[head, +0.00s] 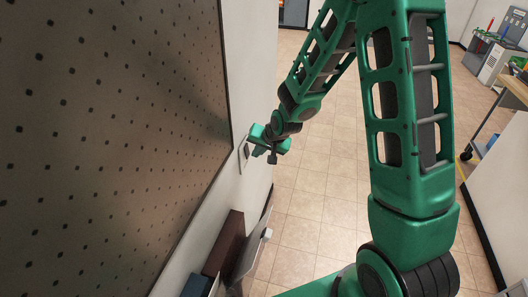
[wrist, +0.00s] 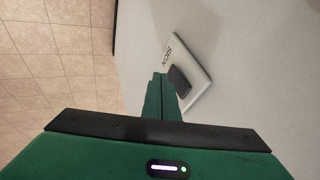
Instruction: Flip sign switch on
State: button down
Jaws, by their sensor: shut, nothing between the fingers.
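The sign switch shows in the wrist view as a white wall plate (wrist: 198,62) lettered "SIGN", with a dark rocker (wrist: 180,80) in its middle. In the head view the plate (head: 243,156) is on the white wall just right of the pegboard's edge, partly hidden by my gripper. My gripper (head: 250,143) is shut and empty, its fingers pointing at the wall by the plate. In the wrist view the closed fingertips (wrist: 160,76) are at the left edge of the rocker and overlap the plate. I cannot tell whether they touch it.
A large dotted pegboard (head: 100,140) covers the wall at left. Below the switch, a brown box-like object (head: 224,243) and a grey panel (head: 252,255) stand near the wall. The tiled floor (head: 315,200) is clear. A cart (head: 490,120) and grey equipment stand at far right.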

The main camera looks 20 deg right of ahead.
jog(key=shift+w+a, duration=0.4)
jog(key=shift+a, duration=0.15)
jog(key=shift+f, duration=0.1)
jog(key=shift+w+a+f, duration=0.1)
jog(key=shift+a, duration=0.05)
jog(key=shift+w+r, duration=0.1)
jog(key=shift+r, duration=0.8)
jog(key=shift+a, duration=0.1)
